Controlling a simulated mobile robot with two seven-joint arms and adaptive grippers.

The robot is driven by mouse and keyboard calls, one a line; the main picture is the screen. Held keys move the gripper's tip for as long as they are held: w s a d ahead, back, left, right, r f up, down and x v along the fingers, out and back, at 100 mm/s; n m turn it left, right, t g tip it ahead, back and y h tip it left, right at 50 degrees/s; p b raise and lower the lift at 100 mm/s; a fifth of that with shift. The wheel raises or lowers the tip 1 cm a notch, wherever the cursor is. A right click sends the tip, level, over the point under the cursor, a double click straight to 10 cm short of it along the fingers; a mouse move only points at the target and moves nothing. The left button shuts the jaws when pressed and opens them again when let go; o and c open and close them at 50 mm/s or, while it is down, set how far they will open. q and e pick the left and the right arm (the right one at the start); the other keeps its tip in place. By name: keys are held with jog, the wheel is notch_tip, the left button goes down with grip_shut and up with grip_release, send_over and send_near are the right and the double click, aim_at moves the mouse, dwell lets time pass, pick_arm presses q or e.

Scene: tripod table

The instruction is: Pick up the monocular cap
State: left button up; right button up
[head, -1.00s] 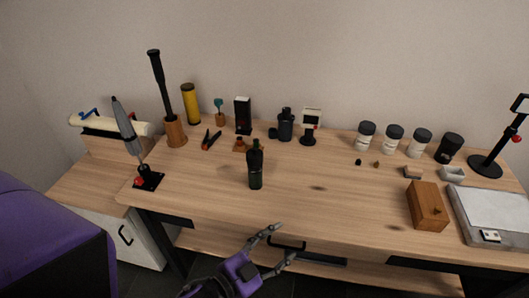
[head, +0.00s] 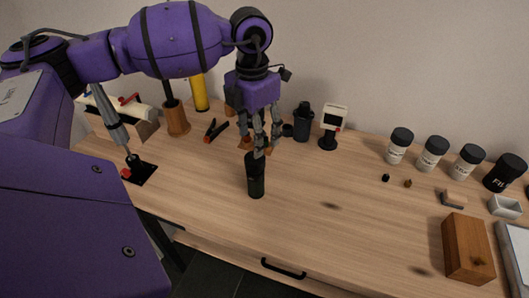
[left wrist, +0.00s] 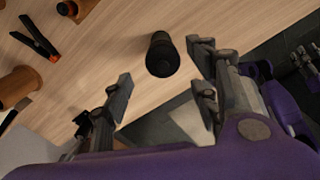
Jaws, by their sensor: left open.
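A dark upright cylinder (head: 256,178), which looks like the monocular, stands on the table with a black, cap-like top end. In the left wrist view its round dark top (left wrist: 162,58) faces the camera. I cannot tell for certain where the cap's edge is. My left gripper (head: 265,150) points down at the cylinder's top, with fingers partly covering it in the head view. In the left wrist view the open fingers (left wrist: 164,78) are spread to either side of the cylinder, with nothing held. Grey finger-like parts, apparently my right gripper (left wrist: 306,62), show at the right edge, their state unclear.
Behind stand a black device (head: 303,122), a small white-screened stand (head: 332,125) and a pepper-mill-like wooden piece (head: 177,118). Black-lidded jars (head: 432,153) and a wooden box (head: 467,248) are right. The table (head: 340,225) is clear right of the cylinder.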

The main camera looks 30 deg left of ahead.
aim_at(255, 159)
pick_arm(q)
jog(key=shift+s+a+f, duration=0.1)
jog(key=shift+a+f, duration=0.1)
jog(key=shift+f, duration=0.1)
jog(key=f, duration=0.2)
jog(key=shift+s+d+f+p, duration=0.1)
jog(key=shift+s+f+p, duration=0.2)
jog(key=shift+s, duration=0.05)
notch_tip(255, 159, down, 3)
jog(key=shift+w+r, duration=0.1)
jog(key=shift+w, duration=0.05)
jog(key=shift+f, duration=0.5)
jog(key=c, duration=0.8)
pick_arm(e)
jog(key=shift+s+d+r, duration=0.1)
jog(key=shift+s+r, duration=0.25)
jog(key=shift+s, duration=0.15)
